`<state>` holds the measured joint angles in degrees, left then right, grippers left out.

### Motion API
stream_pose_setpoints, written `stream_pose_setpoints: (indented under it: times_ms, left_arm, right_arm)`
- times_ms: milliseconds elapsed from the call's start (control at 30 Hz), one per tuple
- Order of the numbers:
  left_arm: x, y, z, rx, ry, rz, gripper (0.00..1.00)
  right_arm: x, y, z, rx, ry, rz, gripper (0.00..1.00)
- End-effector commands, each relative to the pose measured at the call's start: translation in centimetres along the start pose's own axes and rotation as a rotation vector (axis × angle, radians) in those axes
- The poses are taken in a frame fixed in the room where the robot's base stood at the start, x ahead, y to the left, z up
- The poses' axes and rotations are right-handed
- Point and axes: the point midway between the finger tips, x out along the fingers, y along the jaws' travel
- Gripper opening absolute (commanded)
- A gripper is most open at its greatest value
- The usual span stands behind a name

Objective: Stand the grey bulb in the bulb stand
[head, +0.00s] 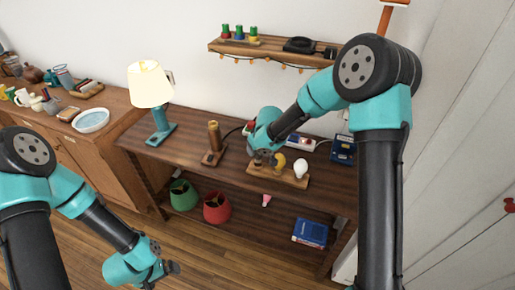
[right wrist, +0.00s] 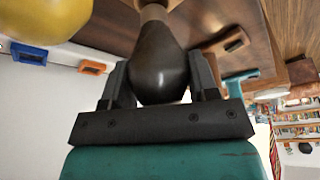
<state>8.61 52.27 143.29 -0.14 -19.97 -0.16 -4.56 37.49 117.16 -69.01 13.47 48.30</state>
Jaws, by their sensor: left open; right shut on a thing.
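The bulb stand (head: 293,182) is a light wooden bar near the front of the dark table, with a yellow bulb (head: 280,161) and a white bulb (head: 301,168) upright on it. My right gripper (head: 262,157) is at the stand's left end. In the right wrist view it is shut on the dark grey bulb (right wrist: 160,65), whose metal cap (right wrist: 155,10) points away from the gripper. Whether the cap is seated in the stand I cannot tell. The yellow bulb is close by in that view. My left gripper (head: 170,270) is open and empty, low over the floor.
A teal lamp (head: 160,126) and a wooden block with a brass-coloured cylinder (head: 214,136) stand left of the bulb stand. Green and red shades (head: 216,208) and a blue book (head: 310,233) lie below.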

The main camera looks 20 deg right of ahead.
Motion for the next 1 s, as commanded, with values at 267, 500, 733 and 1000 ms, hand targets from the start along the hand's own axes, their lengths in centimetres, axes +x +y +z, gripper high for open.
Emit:
stream_pose_setpoints:
  times_ms: [267,500,733,1000]
  left_arm:
    - [0.0,0.0,0.0,0.0,0.0,0.0,1.0]
    - [0.0,0.0,0.0,0.0,0.0,0.0,1.0]
    - [0.0,0.0,0.0,0.0,0.0,0.0,1.0]
    - [0.0,0.0,0.0,0.0,0.0,0.0,1.0]
  right_arm:
    - [0.0,0.0,0.0,0.0,0.0,0.0,0.31]
    - [0.2,0.0,0.1,0.0,0.0,0.0,0.31]
    - [0.6,0.1,0.2,0.0,0.0,0.001,0.31]
    - [1.1,0.1,0.5,0.0,0.0,0.001,0.31]
